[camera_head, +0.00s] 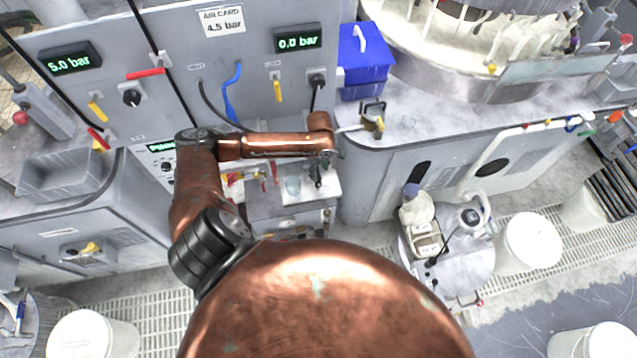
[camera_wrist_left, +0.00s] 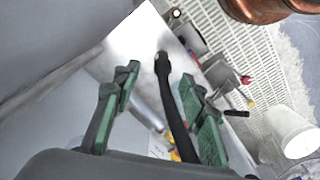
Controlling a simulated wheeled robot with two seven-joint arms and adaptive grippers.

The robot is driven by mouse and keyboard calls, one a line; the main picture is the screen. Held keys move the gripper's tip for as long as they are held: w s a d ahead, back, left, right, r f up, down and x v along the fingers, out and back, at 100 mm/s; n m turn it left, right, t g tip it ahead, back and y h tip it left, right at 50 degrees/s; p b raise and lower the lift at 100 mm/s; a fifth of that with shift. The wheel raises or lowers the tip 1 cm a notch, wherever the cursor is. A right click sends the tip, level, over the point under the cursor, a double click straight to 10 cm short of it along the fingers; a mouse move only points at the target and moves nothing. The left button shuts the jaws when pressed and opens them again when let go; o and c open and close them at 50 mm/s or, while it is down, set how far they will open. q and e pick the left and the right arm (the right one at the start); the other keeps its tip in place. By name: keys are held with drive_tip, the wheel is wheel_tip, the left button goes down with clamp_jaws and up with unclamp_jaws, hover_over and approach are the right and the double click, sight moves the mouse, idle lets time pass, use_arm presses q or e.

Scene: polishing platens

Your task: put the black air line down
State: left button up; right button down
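My left gripper (camera_head: 318,170) hangs over the small bench between the wall panel and the right-hand counter. In the left wrist view its green-padded fingers (camera_wrist_left: 160,78) stand wide apart. The black air line (camera_wrist_left: 172,105) runs between them, nearer the right finger, with a clear gap to the left finger; its far end appears over a pale metal surface (camera_wrist_left: 138,45). I cannot tell whether it touches that surface. In the head view a black line (camera_head: 207,98) droops from the panel and passes behind my left arm. My right gripper is not seen.
A blue line (camera_head: 229,95) hangs beside the black one. A clear cup (camera_head: 292,187) and red-handled items share the small bench (camera_head: 300,198). A blue box (camera_head: 364,60) and a padlock-like brass fitting (camera_head: 373,122) stand on the right counter. White buckets (camera_head: 529,242) stand on the floor.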

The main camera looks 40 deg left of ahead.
sight(319, 178)
use_arm(q)
drive_tip(key=f, duration=0.7)
drive_tip(key=shift+s+d+f, duration=0.1)
drive_tip(key=shift+s+f, duration=0.05)
drive_tip(key=shift+s, duration=0.15)
drive_tip(key=shift+c, duration=0.7)
clamp_jaws()
